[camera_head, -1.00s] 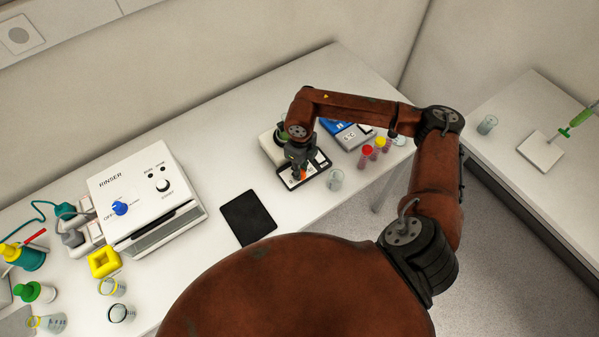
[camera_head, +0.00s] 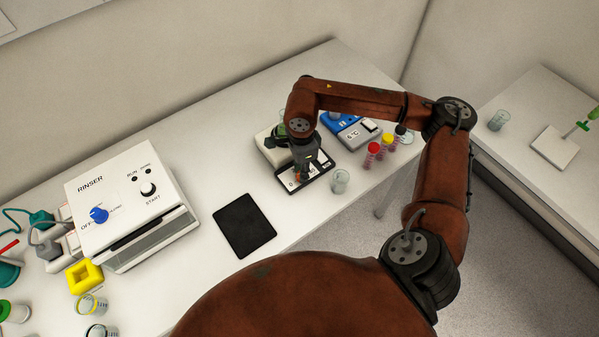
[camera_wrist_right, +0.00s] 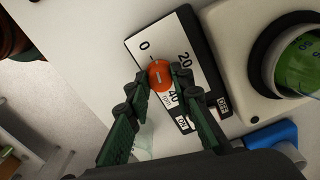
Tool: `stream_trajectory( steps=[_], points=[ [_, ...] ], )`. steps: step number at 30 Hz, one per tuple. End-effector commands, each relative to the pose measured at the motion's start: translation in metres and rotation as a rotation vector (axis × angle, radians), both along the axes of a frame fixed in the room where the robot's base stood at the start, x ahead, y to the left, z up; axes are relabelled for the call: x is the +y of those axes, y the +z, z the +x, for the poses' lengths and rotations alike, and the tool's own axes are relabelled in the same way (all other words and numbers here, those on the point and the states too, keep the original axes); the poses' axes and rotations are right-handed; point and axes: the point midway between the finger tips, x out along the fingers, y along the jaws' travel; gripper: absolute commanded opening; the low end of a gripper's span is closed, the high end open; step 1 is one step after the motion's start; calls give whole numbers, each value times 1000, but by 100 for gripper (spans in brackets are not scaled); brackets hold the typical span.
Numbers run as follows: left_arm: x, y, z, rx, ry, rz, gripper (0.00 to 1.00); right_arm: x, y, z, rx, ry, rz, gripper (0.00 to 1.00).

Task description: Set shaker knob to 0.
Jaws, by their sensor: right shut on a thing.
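The orange shaker knob (camera_wrist_right: 160,76) sits on a white, black-edged panel (camera_wrist_right: 140,29) marked 0, 20 and 40, with an ON/OFF switch (camera_wrist_right: 221,105) at one end. A small pale mark shows on the knob; I cannot tell surely which number it points to. My right gripper (camera_wrist_right: 161,73) is shut on the knob, a finger on either side. In the head view my right gripper (camera_head: 301,175) reaches down onto the panel and mostly hides the knob. The shaker's pale body (camera_head: 266,152) stands behind. My left gripper is not in view.
A flask with green liquid (camera_wrist_right: 302,62) stands on the shaker. A blue-grey device (camera_head: 345,130), red- and yellow-capped vials (camera_head: 373,151) and a glass beaker (camera_head: 340,182) are close by. A black tablet (camera_head: 244,225) and the rinser (camera_head: 120,180) lie left.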

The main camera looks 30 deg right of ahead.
Motion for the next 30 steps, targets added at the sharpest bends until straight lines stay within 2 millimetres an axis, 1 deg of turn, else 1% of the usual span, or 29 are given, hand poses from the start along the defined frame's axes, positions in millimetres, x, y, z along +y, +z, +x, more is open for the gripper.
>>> stream_trajectory(
  steps=[1,3,12,18,30],
  points=[
    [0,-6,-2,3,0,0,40,-1,-3,1,-1,32,-1,0],
    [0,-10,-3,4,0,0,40,-1,-2,1,-1,79,-2,0],
    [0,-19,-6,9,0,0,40,0,0,1,-2,215,0,0],
    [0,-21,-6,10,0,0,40,-1,0,0,-2,249,-1,0],
    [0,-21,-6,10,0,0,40,0,1,0,-3,255,-1,0]
  ],
)
